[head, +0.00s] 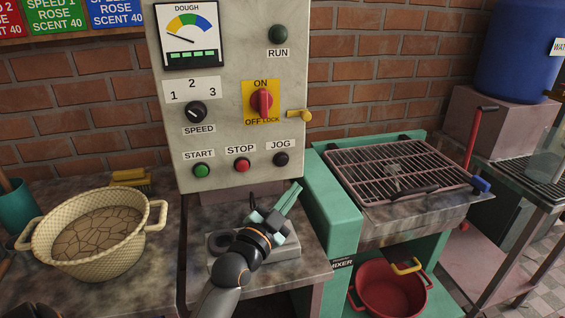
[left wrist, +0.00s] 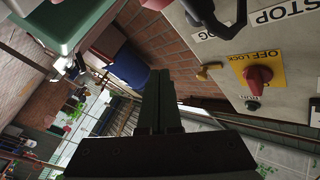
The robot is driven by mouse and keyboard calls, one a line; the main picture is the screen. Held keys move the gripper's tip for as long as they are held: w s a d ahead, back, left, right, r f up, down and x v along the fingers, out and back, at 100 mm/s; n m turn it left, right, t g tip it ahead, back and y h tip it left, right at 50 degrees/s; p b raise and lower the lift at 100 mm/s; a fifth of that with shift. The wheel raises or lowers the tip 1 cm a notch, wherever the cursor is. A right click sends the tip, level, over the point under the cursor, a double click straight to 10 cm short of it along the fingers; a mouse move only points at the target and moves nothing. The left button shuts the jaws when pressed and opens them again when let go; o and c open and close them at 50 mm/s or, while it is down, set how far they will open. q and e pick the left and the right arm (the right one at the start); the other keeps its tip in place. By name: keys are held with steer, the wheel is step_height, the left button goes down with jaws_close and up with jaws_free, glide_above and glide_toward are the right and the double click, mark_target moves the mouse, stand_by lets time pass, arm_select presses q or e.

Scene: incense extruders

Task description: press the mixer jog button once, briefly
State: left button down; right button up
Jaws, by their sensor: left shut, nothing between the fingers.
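The control panel (head: 236,130) stands upright against the brick wall. The dark JOG button (head: 281,159) is at its lower right, under the JOG label, right of the red STOP button (head: 242,165) and the green START button (head: 202,170). My left gripper (head: 293,190) is shut and empty, with its fingertips a little below the JOG button in the head view. I cannot tell the gap in depth. In the left wrist view the shut fingers (left wrist: 160,85) point past the panel's edge, and the JOG label is partly hidden. My right gripper is not in view.
The red ON/OFF switch (head: 262,102) and a yellow lever (head: 299,115) are above the JOG button. A wire rack (head: 394,168) over the green mixer body lies to the right. A woven basket (head: 88,270) stands at the left.

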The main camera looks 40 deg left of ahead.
mark_target(282, 160)
arm_select(q)
steer(key=shift+w+a+b, duration=0.75)
steer(key=shift+w+a, duration=0.6)
steer(key=shift+a, duration=0.25)
steer(key=shift+w+a+b, duration=0.7)
steer(key=shift+w+a, duration=0.65)
steer(key=shift+a, duration=0.25)
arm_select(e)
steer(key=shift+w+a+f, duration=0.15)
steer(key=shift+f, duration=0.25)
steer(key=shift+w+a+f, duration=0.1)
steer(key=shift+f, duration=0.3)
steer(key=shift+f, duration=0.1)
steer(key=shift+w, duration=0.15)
arm_select(q)
steer(key=shift+w+a, duration=0.3)
